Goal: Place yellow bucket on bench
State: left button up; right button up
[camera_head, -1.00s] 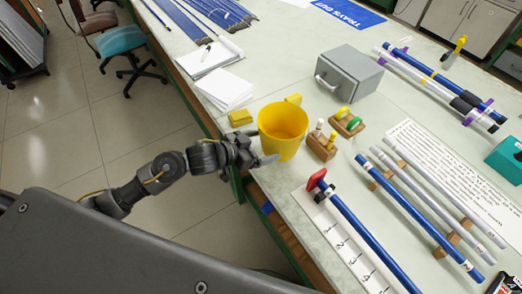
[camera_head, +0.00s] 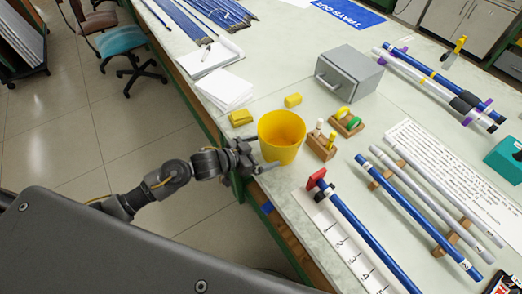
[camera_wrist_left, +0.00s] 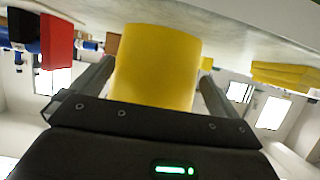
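The yellow bucket (camera_head: 282,138) stands upright on the bench (camera_head: 285,84), near its left edge. My left gripper (camera_head: 258,154) is at the bucket's near left side, with its fingers spread apart. In the left wrist view, which is upside down, the bucket (camera_wrist_left: 155,68) shows between the two open fingers, its base against the bench surface. The fingers look clear of its wall. My right gripper is not in view.
Yellow blocks (camera_head: 241,117) lie behind the bucket. A wooden holder with pegs (camera_head: 321,146) stands close to its right. A grey metal box (camera_head: 348,73) is farther back. A red-ended blue rod (camera_head: 350,217) lies in front, by a numbered strip.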

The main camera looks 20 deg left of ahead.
pick_arm(q)
jog(key=shift+r, duration=0.15)
jog(key=b+v, duration=0.1)
jog(key=v, duration=1.1)
